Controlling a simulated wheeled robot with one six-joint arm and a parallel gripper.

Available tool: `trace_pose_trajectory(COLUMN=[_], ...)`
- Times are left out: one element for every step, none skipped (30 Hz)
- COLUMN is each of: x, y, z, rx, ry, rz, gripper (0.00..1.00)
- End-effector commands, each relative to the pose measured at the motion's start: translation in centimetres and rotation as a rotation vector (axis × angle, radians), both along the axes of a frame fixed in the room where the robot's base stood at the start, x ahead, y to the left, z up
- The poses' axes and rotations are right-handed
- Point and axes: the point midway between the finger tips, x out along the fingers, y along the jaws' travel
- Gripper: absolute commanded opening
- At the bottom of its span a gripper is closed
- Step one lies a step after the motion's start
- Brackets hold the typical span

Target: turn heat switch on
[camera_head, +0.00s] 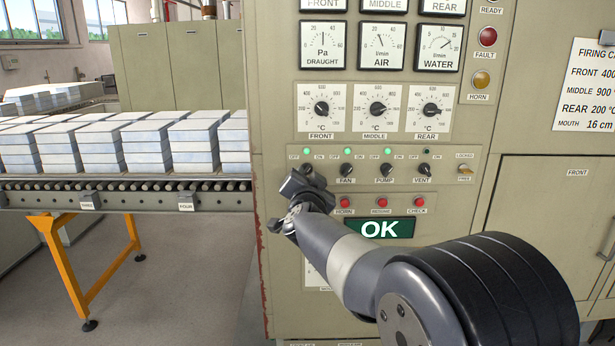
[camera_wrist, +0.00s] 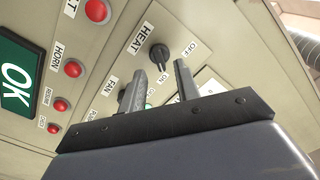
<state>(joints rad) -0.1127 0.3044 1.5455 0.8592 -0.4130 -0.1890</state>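The heat switch (camera_wrist: 159,53) is a dark rotary knob beside its HEAT label in the wrist view. Its handle points down in that picture, toward the ON label side rather than OFF. My gripper (camera_wrist: 160,82) is open, with one finger on each side of the handle's end; I cannot tell whether either finger touches it. In the head view my gripper (camera_head: 302,180) is at the left end of the switch row and largely covers the heat switch and its label. The green lamp (camera_head: 306,151) above that switch is lit.
The fan (camera_head: 346,169), pump (camera_head: 387,170) and vent (camera_head: 425,170) switches stand to the right. The fan and pump lamps are green; the vent lamp is dark. Red buttons (camera_head: 382,202) and a green OK display (camera_head: 380,229) are below. A roller conveyor (camera_head: 130,193) with stacked slabs is left.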

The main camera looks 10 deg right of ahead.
Motion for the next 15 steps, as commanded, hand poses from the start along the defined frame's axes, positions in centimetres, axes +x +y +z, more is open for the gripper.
trace_pose_trajectory(x=[-1.1,-1.6,-2.4,-2.9,-3.4,-4.1,-4.5,-4.9,-5.4,-5.8,-6.0,-6.4,-6.6,-6.8,-6.9], y=[0.2,0.3,0.5,0.6,0.7,0.8,0.9,1.0,1.1,1.2,1.3,1.3,1.3,1.4,1.4], z=[0.0,0.0,0.0,0.0,0.1,0.0,0.0,0.0,0.1,0.1,0.0,0.0,0.0,0.0,0.0], rx=[0.001,0.000,0.000,0.000,0.001,0.002,0.001,0.000,0.000,0.000,0.000,0.001,0.001,0.001,0.001], ry=[-0.001,-0.001,-0.001,-0.002,-0.002,-0.002,-0.002,-0.001,-0.001,-0.001,0.000,0.000,-0.001,-0.001,0.000], rz=[0.002,0.002,0.002,0.002,0.002,0.002,0.001,0.001,0.002,0.002,0.002,0.001,0.001,0.001,0.000], gripper=[0.31,0.31,0.31,0.31,0.31,0.31,0.31,0.31,0.31,0.31,0.31,0.31,0.31,0.31,0.31])
